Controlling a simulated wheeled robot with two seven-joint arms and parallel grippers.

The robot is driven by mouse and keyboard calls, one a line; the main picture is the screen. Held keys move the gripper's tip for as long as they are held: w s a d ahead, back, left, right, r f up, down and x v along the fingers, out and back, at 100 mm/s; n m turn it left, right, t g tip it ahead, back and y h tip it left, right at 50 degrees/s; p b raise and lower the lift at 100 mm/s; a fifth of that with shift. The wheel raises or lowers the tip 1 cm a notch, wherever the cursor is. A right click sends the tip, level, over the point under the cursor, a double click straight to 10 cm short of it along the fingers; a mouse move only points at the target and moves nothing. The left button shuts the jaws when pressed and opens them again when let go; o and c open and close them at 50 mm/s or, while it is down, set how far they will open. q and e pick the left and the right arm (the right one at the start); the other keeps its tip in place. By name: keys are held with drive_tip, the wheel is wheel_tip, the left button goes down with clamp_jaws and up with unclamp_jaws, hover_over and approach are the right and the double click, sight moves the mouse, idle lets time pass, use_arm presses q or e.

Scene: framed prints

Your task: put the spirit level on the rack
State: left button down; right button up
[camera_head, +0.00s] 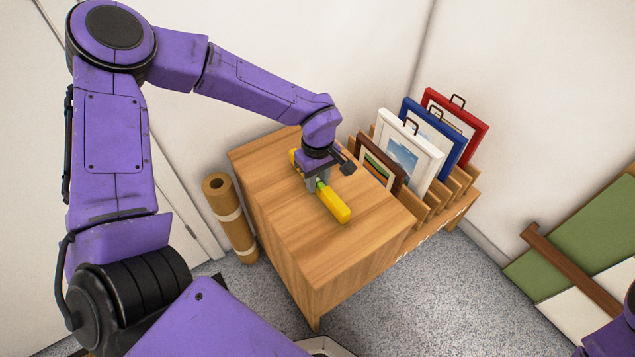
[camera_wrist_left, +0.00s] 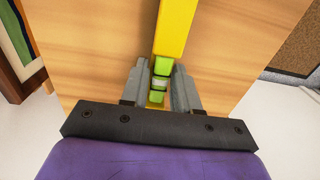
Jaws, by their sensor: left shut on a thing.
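The yellow spirit level (camera_head: 333,204), with a green vial section, is at the top of the wooden cabinet (camera_head: 285,215). My left gripper (camera_head: 313,188) comes down over its middle and is shut on it. In the left wrist view the spirit level (camera_wrist_left: 173,30) runs between the two grey fingers of the left gripper (camera_wrist_left: 160,85). I cannot tell whether it touches the cabinet top. The slotted wooden rack (camera_head: 437,208) stands right of the cabinet and holds framed prints. Only a purple part of my right arm shows at the lower right edge; its gripper is out of view.
Brown (camera_head: 379,164), white (camera_head: 408,154), blue (camera_head: 435,138) and red (camera_head: 457,122) frames stand in the rack. A brown roll (camera_head: 230,217) stands left of the cabinet. A green and white panel with a brown bar (camera_head: 572,270) is at right. The cabinet top's front is clear.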

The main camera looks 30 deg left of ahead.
sight(318, 178)
use_arm(q)
drive_tip(key=shift+f, duration=0.1)
drive_tip(key=shift+f, duration=0.1)
drive_tip(key=c, duration=0.8)
unclamp_jaws()
drive_tip(key=shift+c, duration=0.2)
wheel_tip(318, 178, up, 12)
drive_tip(key=p, duration=0.3)
drive_tip(key=shift+p, duration=0.4)
drive_tip(key=shift+d, duration=0.1)
